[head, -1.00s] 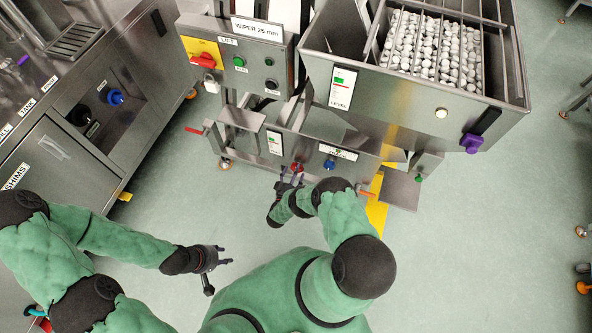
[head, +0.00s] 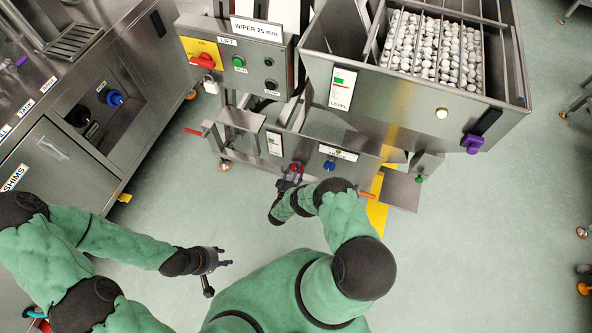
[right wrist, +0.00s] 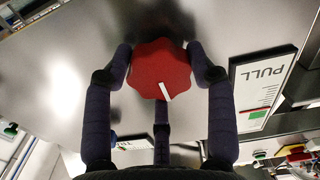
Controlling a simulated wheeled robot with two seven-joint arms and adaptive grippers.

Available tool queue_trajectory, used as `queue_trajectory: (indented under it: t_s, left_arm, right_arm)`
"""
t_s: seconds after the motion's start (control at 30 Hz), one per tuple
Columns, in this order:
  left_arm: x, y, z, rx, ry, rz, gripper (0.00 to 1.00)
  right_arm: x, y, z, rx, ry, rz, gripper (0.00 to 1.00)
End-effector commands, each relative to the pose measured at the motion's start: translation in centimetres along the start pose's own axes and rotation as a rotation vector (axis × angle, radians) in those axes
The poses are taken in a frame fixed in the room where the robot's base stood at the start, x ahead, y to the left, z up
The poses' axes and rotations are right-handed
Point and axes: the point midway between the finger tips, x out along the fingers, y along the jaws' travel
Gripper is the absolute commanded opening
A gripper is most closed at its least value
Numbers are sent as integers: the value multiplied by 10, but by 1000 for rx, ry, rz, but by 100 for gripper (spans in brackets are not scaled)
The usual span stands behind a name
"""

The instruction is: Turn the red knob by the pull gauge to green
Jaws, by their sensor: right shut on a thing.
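The red knob (right wrist: 160,69) is lobed, with a white pointer mark on its lower right edge in the right wrist view. It sits on a steel panel, and in the head view the red knob (head: 296,167) shows small at my right gripper. My right gripper (right wrist: 163,75) is shut on it, a finger on each side and a third below. The pull gauge (right wrist: 262,87) is a white plate with a green block, right of the knob; in the head view the gauge (head: 274,143) is left of it. My left gripper (head: 226,263) is open and empty over the floor.
A blue knob (head: 329,165) sits on the same panel, right of the red one in the head view. An orange-red handle (head: 367,195) is further right. The hopper (head: 400,95) with white caps overhangs above. The floor around my left gripper is clear.

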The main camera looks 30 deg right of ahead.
Motion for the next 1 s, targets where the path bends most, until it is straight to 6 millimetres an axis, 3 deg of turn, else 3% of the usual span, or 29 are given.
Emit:
queue_trajectory:
  t_s: [0.37,1.0]
  left_arm:
    - [0,0,0,0,0,0,40]
    - [0,0,0,0,0,0,40]
  right_arm:
    - [3,-2,-6,154,14,-3,24]
    - [4,1,-7,746,19,-7,24]
